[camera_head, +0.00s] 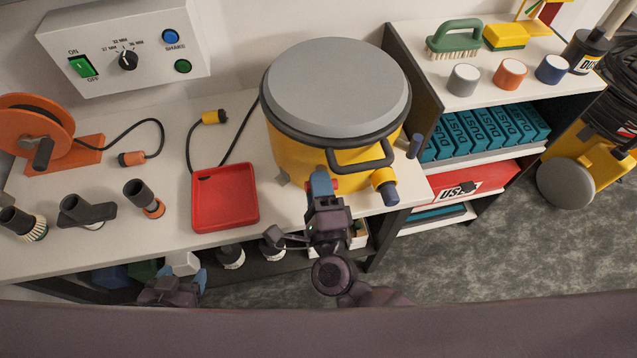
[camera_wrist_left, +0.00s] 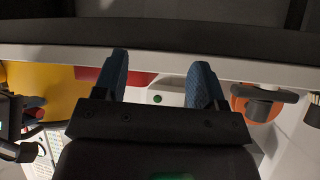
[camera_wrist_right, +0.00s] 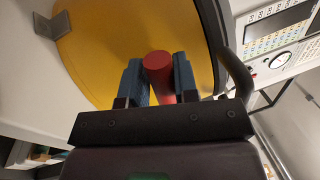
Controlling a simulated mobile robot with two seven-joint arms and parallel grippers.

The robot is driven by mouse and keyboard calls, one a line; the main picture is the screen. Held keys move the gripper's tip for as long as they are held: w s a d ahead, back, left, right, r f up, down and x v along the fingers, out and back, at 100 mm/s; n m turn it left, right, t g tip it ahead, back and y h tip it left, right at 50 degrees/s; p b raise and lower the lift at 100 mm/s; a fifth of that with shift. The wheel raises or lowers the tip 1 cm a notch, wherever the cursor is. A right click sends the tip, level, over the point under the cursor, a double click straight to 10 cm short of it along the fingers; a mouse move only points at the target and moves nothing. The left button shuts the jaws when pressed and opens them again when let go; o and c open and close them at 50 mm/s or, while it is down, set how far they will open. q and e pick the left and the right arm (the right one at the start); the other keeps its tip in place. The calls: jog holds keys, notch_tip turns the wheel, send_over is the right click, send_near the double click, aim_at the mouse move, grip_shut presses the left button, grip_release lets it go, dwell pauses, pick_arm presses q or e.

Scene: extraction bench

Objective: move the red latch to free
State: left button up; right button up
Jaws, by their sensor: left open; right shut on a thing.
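The red latch (camera_wrist_right: 158,70) shows in the right wrist view as a round-ended red handle on the front of the yellow drum (camera_wrist_right: 95,50). My right gripper (camera_wrist_right: 160,85) is shut on it, one blue finger on each side. In the head view, my right gripper (camera_head: 320,182) is at the drum's front, below the grey lid (camera_head: 338,88), and only a little red of the latch shows beside the fingers. The latch's mount is hidden. My left gripper (camera_head: 185,278) is low, in front of the bench edge. In the left wrist view (camera_wrist_left: 160,88) its fingers are apart and empty.
A dark bar handle (camera_head: 362,158) and a yellow-and-blue fitting (camera_head: 385,186) are close right of my right gripper. A red tray (camera_head: 224,197) is to the left on the bench. A control box (camera_head: 126,50), an orange reel (camera_head: 38,130) and several nozzles stand further left.

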jog(key=shift+w+r+n+y+p, duration=0.15)
jog(key=shift+n+p, duration=0.15)
jog(key=shift+n, duration=0.4)
jog(key=shift+r+n+y+p, duration=0.15)
jog(key=shift+n+p, duration=0.1)
jog(key=shift+n, duration=0.45)
jog(key=o, duration=0.8)
jog(key=shift+f, duration=0.2)
jog(key=shift+s+d+f, duration=0.1)
jog(key=shift+s+f, duration=0.15)
jog(key=shift+s, duration=0.3)
jog(key=v, duration=0.9)
jog(key=shift+s+d+r+b, duration=0.1)
jog(key=shift+s+d+b, duration=0.05)
jog(key=shift+s+b, duration=0.25)
